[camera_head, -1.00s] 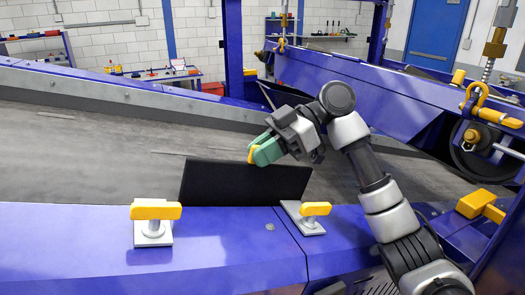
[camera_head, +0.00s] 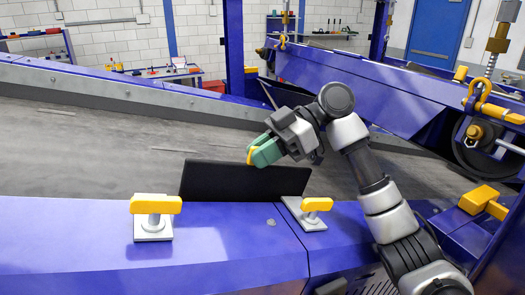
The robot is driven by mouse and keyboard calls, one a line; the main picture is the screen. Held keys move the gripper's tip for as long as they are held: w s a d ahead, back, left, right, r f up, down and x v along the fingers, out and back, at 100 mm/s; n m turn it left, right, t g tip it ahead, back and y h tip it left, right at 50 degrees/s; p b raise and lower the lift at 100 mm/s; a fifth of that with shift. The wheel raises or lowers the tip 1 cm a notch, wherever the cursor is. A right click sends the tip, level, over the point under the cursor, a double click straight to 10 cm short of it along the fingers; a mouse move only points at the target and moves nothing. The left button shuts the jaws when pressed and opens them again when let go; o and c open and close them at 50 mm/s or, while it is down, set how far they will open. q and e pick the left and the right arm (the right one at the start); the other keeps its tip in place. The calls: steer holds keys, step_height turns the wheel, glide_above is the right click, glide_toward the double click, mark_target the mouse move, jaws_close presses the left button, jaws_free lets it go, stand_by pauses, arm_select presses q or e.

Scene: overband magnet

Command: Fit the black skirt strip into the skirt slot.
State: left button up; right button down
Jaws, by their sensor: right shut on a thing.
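The black skirt strip (camera_head: 235,181) stands upright on its long edge along the near side of the belt, behind the blue side frame (camera_head: 70,235). My right gripper (camera_head: 254,157) has green fingers and is shut on the strip's top edge, right of its middle. The strip's lower edge is hidden behind or meets the top of the blue frame; I cannot tell whether it sits in the slot. The skirt slot itself does not show. My left gripper is not in view.
Two yellow-handled clamps stand on the blue frame, one at the left (camera_head: 154,213) and one at the right (camera_head: 313,210) near the strip's ends. The grey belt (camera_head: 80,140) lies behind the strip. A yellow handle (camera_head: 484,200) is at the right, beyond my arm.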

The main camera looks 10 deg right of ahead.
steer(key=shift+s+a+f, duration=0.15)
steer(key=shift+f, duration=0.3)
steer(key=shift+f+b, duration=0.1)
steer(key=shift+b, duration=0.2)
steer(key=c, duration=1.1)
jaws_free()
steer(key=shift+s, duration=0.1)
